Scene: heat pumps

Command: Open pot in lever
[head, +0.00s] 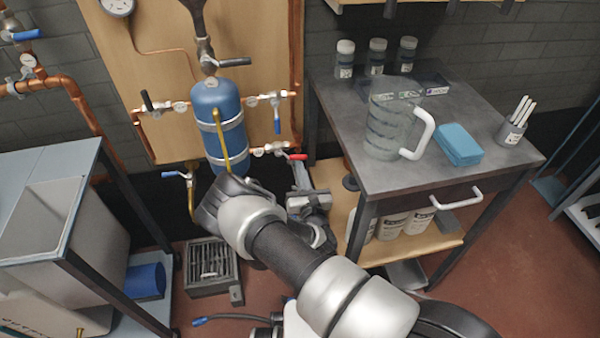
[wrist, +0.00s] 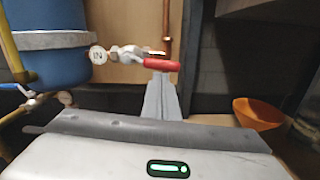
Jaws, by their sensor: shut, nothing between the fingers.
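The pot is a blue tank (head: 218,120) with metal bands, mounted on a wooden panel. A valve with a red lever (head: 297,157) sits on the pipe at its lower right. In the wrist view, a round tag reading "IN" (wrist: 97,54) hangs beside this valve, and the red lever (wrist: 160,65) points to the right, roughly along the pipe. My gripper (head: 300,167) is shut and empty. In the wrist view its fingers (wrist: 161,82) point at the lever from just below; I cannot tell whether they touch it.
A metal table (head: 465,105) with a clear jug (head: 385,125) stands to the right. An orange funnel (wrist: 258,113) is right of my gripper in the wrist view. Another valve with a blue lever (head: 277,127) is above the red one.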

